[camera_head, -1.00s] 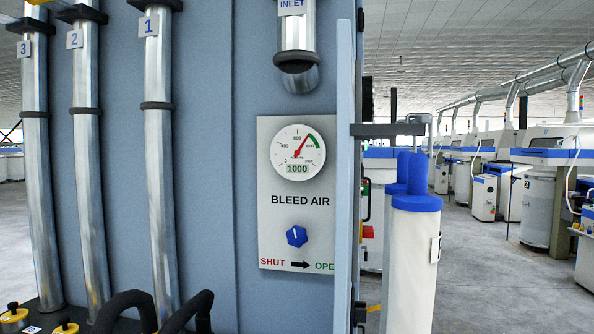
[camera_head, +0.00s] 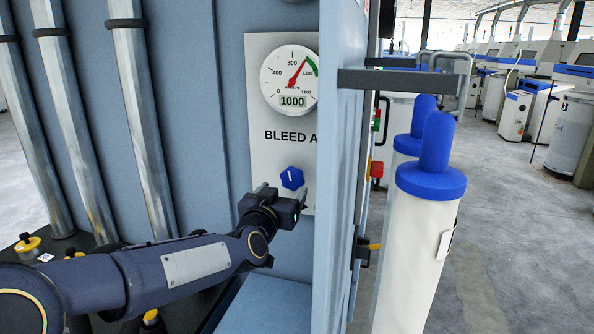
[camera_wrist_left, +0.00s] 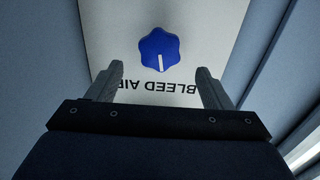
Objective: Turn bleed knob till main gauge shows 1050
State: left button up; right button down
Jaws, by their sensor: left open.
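The main gauge (camera_head: 290,78) is a round white dial with a red needle and a green arc, and its display reads 1000. The blue bleed knob (camera_head: 292,178) sits below it on the white BLEED AIR panel (camera_head: 262,150), its white pointer mark close to upright. My left gripper (camera_head: 280,190) is just below the knob in the head view. In the left wrist view the knob (camera_wrist_left: 159,50) shows ahead, between and beyond the open fingers (camera_wrist_left: 162,82), apart from them. The lower panel lettering is hidden behind my gripper. My right gripper is not in view.
A blue-grey cabinet side panel (camera_head: 340,150) stands out just right of the gauge panel. Metal pipes (camera_head: 145,130) run down the left. White cylinders with blue caps (camera_head: 432,175) stand to the right. Yellow-and-black knobs (camera_head: 27,243) sit low at left.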

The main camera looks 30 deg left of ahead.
aim_at(291, 180)
pick_arm(q)
jog(key=p+x, duration=0.1)
jog(key=x, duration=0.6)
jog(key=shift+c, duration=0.2)
jog(key=c, duration=0.9)
jog(key=n+b, duration=0.1)
jog(key=b, duration=0.1)
jog(key=n+b, duration=0.2)
jog(key=shift+f, duration=0.3)
jog(key=shift+d+n, duration=0.1)
jog(key=shift+n, duration=0.7)
jog(key=shift+r+n+b, duration=0.25)
jog(key=shift+n+b, duration=0.1)
jog(key=shift+n, duration=0.15)
jog(key=o, duration=0.9)
